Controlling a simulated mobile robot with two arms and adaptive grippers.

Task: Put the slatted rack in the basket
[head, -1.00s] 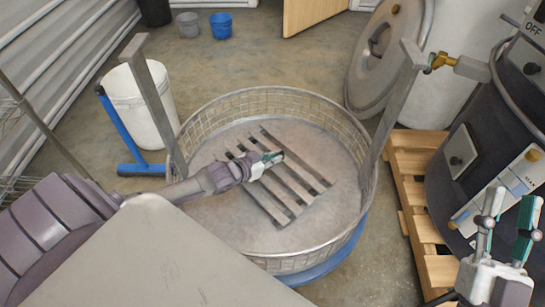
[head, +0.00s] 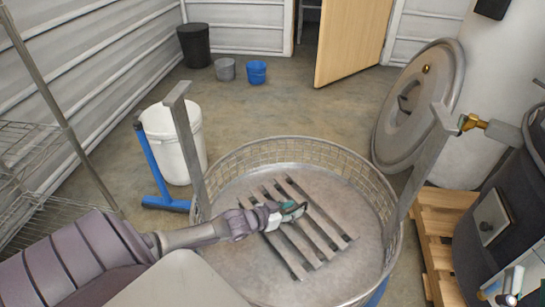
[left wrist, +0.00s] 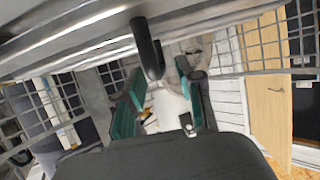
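The basket (head: 394,243) is a large round container with a wire-mesh wall and two upright posts. The slatted rack (head: 328,228), grey with several parallel slats, appears inside its rim, over the pale floor. I cannot tell whether it touches that floor. My left gripper (head: 294,212) is over the rack's left-middle part and hides some of it. In the left wrist view its green fingers (left wrist: 163,110) stand apart. A dark rod (left wrist: 148,48) reaches toward the gap; I see no clear grasp. My right gripper (head: 506,286) shows only its fingertips, apart, at bottom right.
A white bucket (head: 174,145) and a blue squeegee (head: 153,165) stand left of the basket. A wooden pallet (head: 440,225), a dark hopper (head: 500,180) and a round metal lid (head: 420,100) are at the right.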

